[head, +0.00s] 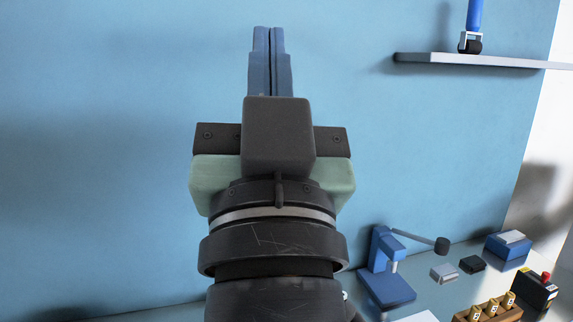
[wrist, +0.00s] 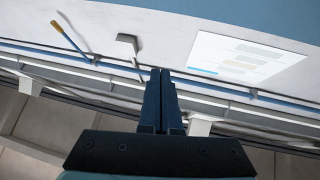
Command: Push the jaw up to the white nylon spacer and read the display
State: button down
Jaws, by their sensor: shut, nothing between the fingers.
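My gripper (head: 269,32) is raised in front of the blue wall in the head view, pointing up, its two fingers together and empty. In the wrist view the closed fingers (wrist: 161,73) stand in front of the bench edge. I cannot make out the white nylon spacer, the sliding jaw or the display in either view. My arm hides part of the bench in the head view.
A blue press (head: 387,270) with a lever stands on the bench, near a grey block (head: 443,273), a black block (head: 472,264), a blue box (head: 507,246), a red-button device (head: 536,291) and a wooden rack (head: 490,313). A shelf (head: 480,61) juts out above. A printed sheet (wrist: 240,58) lies flat.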

jog(key=shift+t+h, duration=0.8)
jog(key=shift+h, duration=0.1)
jog(key=s+r, duration=0.1)
jog(key=s+d+r, duration=0.1)
jog(key=s, duration=0.2)
jog(key=shift+s+d+r, duration=0.15)
jog(key=shift+s+r, duration=0.15)
jog(key=shift+r, duration=0.1)
